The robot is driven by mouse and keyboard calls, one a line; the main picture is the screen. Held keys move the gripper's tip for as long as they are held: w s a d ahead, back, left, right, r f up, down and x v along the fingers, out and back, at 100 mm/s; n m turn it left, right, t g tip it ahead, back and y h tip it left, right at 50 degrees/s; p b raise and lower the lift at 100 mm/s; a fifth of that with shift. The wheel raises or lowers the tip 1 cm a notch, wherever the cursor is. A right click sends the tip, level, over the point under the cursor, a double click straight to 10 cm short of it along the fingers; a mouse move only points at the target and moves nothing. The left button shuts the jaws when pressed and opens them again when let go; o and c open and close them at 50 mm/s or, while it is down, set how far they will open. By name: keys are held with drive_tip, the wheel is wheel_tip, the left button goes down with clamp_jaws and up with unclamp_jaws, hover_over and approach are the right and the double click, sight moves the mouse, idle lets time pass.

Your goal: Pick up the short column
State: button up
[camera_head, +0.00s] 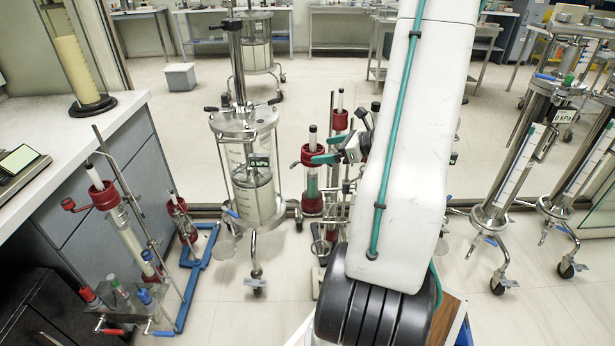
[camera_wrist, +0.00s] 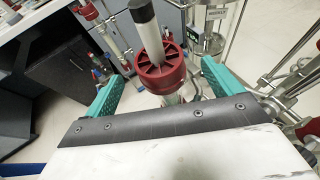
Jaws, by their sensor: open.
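A short column (camera_head: 312,183) with a red collar, a greenish body and a white rod with a black top stands on the floor left of my arm. In the wrist view, a red collar (camera_wrist: 160,76) with a white, black-topped rod lies between my teal fingers, and its body below is mostly hidden by my gripper. My gripper (camera_head: 326,148) is open at this column's upper part. In the wrist view my gripper (camera_wrist: 155,82) has a finger on either side, apart from the collar, with a wider gap on the right.
A tall glass column (camera_head: 250,165) on a wheeled stand is just left. Another red-collared column (camera_head: 340,120) stands close behind. Clamps and rods (camera_head: 350,150) crowd the right. Farther left are a small red-collared column (camera_head: 177,207) and a larger one (camera_head: 104,195) by the bench.

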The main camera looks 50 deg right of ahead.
sight(313, 153)
drive_tip(key=x, duration=0.5)
drive_tip(key=shift+w+f, duration=0.15)
drive_tip(key=shift+f, duration=0.4)
clamp_jaws()
drive_tip(key=shift+r, duration=0.15)
